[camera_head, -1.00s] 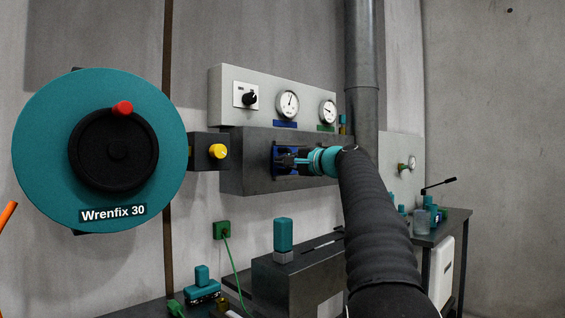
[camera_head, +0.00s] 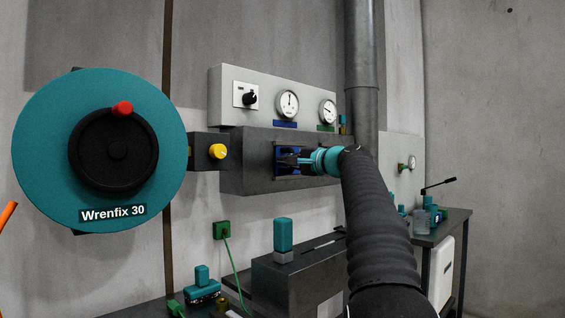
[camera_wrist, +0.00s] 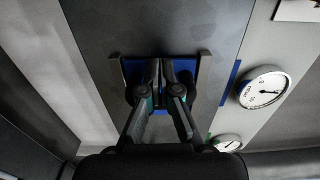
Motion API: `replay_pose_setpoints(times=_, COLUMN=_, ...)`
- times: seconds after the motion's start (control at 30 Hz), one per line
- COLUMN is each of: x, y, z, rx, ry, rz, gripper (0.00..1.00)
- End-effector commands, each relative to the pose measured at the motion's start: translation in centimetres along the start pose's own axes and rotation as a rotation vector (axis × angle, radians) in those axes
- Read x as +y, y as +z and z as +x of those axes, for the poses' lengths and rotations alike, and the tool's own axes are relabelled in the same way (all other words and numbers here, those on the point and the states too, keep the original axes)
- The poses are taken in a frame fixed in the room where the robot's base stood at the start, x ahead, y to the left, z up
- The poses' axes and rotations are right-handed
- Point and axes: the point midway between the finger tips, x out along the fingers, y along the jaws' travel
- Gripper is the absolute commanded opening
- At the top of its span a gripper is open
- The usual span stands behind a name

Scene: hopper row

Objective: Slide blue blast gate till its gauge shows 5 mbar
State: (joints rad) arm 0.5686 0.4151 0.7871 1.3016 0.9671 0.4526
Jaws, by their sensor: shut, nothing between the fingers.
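The blue blast gate (camera_head: 279,158) sits in the front of a dark duct box, partly hidden by my gripper (camera_head: 289,160). In the wrist view the blue plate (camera_wrist: 133,69) shows between two side guides, with my gripper (camera_wrist: 159,66) over its middle. The fingers are shut with nothing between them, and the tips are at the plate; whether they touch it I cannot tell. The gauge with the blue label (camera_head: 285,124) is the left round gauge (camera_head: 288,104); its needle points about straight up. It also shows in the wrist view (camera_wrist: 263,89).
A second gauge (camera_head: 327,111) with a green label is to the right. A black knob (camera_head: 249,98) and a yellow knob (camera_head: 217,151) lie to the left. A vertical pipe (camera_head: 361,50) stands right of the box. A bench with teal items is below.

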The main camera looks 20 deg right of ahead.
Motion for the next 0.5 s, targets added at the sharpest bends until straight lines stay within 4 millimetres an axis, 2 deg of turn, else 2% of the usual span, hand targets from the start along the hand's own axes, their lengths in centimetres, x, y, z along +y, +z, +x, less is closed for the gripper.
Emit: replay_pose_setpoints(times=0.5, x=0.04, y=-0.33, z=-0.02, rx=0.000, ry=0.000, rz=0.000, gripper=0.00)
